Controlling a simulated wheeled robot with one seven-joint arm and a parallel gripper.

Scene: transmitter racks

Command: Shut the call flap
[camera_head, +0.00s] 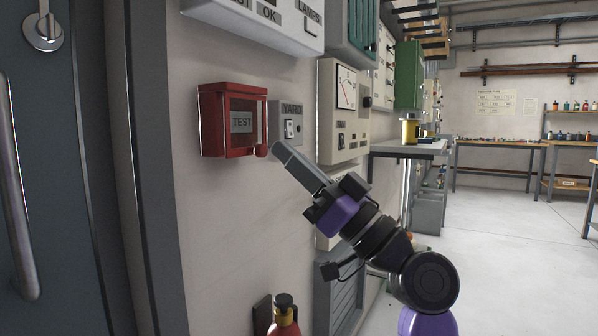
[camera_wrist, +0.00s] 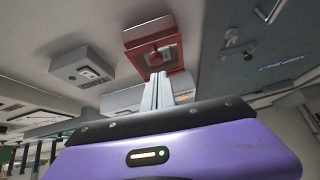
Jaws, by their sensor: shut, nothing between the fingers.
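A red wall box (camera_head: 212,122) with a dark front and a TEST label (camera_head: 242,122) is on the pale wall in the head view. A narrow red upright part with a round red knob (camera_head: 262,151) is at its right edge; I cannot tell how far the flap stands open. The red box (camera_wrist: 136,38) and its round knob (camera_wrist: 153,57) also show in the wrist view. My gripper (camera_head: 278,147) is shut and empty, just right of the knob in the head view. Its fingertips (camera_wrist: 158,76) appear just below the knob in the wrist view; contact is unclear.
A grey YARD switch box (camera_head: 290,122) is right of the red box, close behind my fingers. A white panel (camera_head: 270,28) juts out above. A meter cabinet (camera_head: 343,110) is further right. A dark door (camera_head: 60,170) is at left. The floor at right is clear.

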